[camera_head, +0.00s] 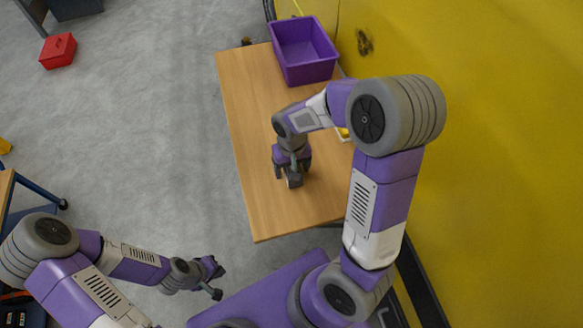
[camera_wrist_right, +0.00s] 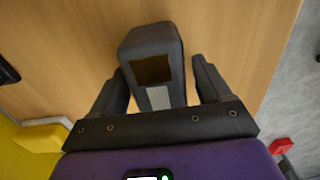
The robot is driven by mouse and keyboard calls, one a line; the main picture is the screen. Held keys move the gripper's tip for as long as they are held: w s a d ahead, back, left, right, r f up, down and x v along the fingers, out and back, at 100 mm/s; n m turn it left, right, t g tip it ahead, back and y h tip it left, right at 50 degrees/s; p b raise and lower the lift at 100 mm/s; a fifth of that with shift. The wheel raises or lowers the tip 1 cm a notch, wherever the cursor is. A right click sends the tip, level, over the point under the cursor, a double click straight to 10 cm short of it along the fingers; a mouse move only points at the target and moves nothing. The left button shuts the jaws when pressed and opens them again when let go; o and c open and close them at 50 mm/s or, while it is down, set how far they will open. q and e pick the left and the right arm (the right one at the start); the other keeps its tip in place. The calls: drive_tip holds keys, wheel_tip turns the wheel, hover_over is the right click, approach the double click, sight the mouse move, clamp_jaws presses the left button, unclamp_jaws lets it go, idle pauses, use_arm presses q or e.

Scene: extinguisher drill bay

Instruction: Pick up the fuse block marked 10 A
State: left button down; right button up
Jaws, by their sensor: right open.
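A dark grey block (camera_wrist_right: 152,62) with a dark brown square and a pale stripe stands on the wooden table in the right wrist view. No 10 A marking is legible on it. It also shows small in the head view (camera_head: 294,181), below my right gripper (camera_head: 291,170). In the wrist view my right gripper (camera_wrist_right: 160,88) is open, with one finger on each side of the block's near end. The left finger looks very close to it; contact cannot be told. A gap shows at the right finger. My left gripper (camera_head: 215,279) is open and empty above the floor.
A purple bin (camera_head: 304,50) stands at the table's far end. A yellow object (camera_wrist_right: 45,137) lies at the wrist view's left. The yellow wall (camera_head: 480,60) borders the table's right side. A red box (camera_head: 58,50) sits on the floor. The table's left part (camera_head: 245,110) is clear.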

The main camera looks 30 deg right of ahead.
drive_tip(key=c, duration=1.2)
